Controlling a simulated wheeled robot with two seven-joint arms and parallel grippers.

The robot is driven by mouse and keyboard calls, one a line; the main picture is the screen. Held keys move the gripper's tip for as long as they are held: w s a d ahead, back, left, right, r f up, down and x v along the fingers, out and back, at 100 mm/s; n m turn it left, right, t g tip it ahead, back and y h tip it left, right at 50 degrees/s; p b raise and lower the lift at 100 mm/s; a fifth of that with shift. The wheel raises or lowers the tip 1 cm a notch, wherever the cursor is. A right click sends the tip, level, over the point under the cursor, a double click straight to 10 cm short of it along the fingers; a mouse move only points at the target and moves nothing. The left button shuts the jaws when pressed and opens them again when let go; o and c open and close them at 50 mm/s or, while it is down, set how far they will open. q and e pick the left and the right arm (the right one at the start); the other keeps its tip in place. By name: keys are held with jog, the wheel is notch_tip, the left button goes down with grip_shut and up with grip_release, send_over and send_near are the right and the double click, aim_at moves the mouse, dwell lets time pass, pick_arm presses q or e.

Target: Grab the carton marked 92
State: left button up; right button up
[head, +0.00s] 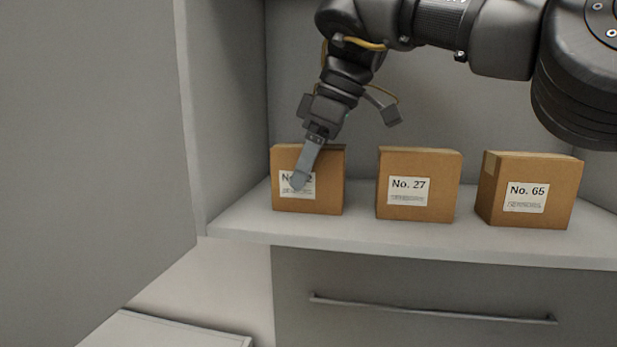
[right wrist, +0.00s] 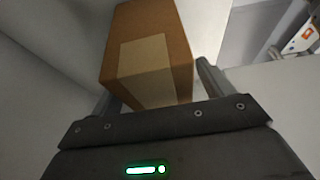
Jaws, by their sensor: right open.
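A brown carton (head: 326,194) stands at the left of the shelf. My right gripper (head: 298,182) reaches down from above in front of this carton. In the right wrist view a carton (right wrist: 146,50) with a tape strip lies between the two open fingers (right wrist: 158,84). I cannot tell whether the fingers touch it. My left gripper is not in view.
A carton labelled No. 27 (head: 418,207) stands in the middle of the shelf (head: 360,229), and one labelled No. 65 (head: 526,212) at the right. Gaps separate the cartons. A grey wall panel (head: 90,150) is at the left; a drawer with a bar handle (head: 430,309) is below.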

jog(key=shift+f, duration=0.25)
dwell(0.4)
jog(key=c, duration=1.2)
jog(key=shift+r, duration=0.15)
